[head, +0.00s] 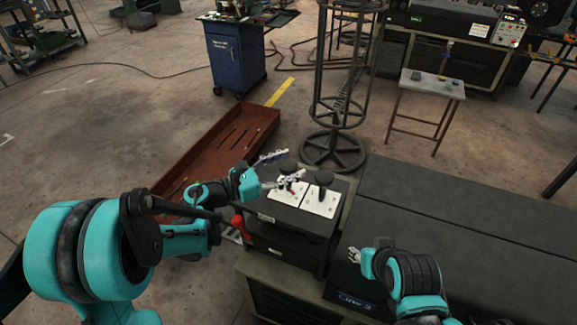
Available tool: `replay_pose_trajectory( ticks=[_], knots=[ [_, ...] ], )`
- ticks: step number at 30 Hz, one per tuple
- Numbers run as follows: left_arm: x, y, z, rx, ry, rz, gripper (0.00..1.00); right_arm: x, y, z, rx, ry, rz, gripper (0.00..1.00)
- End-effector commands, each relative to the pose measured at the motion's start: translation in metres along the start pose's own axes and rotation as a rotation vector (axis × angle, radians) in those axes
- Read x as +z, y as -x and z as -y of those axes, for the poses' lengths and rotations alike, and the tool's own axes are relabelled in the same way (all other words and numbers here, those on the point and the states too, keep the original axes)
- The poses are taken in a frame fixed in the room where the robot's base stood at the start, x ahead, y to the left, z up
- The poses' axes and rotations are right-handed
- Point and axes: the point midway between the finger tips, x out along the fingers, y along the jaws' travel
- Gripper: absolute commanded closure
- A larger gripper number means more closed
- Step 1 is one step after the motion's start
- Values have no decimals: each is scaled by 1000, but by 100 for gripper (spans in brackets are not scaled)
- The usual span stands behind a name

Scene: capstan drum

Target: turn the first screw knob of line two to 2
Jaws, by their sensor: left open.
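A dark box (295,217) carries two pale plates on its top, a left plate (273,194) and a right plate (319,205). A black round knob (288,164) stands at the left plate and another black knob (324,178) at the right plate. Which one belongs to line two is too small to read. My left gripper (280,168) is open, its fingers spread by the left knob; I cannot tell whether they touch it. It partly hides the left plate. My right gripper (356,255) is low over the dark cabinet, away from the knobs; its fingers are unclear.
A red knob or handle (238,223) sits at the box's left side. A long dark cabinet (460,225) fills the right. A rusty tray (215,150) lies on the floor behind left. A wire rack (333,140) stands behind the box. A blue cart (237,62) is farther back.

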Motion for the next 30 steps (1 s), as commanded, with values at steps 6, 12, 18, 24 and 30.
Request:
replay_pose_trajectory(
  ticks=[6,12,18,24,30],
  knots=[
    [0,0,0,0,0,0,48,0,0,0,0,0,0,60],
    [0,0,0,0,1,0,86,0,0,0,0,0,0,60],
    [0,0,0,7,1,1,86,0,0,0,0,0,0,60],
    [0,0,2,65,1,1,86,0,-1,0,0,0,0,60],
    [0,0,3,198,1,0,86,2,-2,0,0,0,0,60]
  ],
)
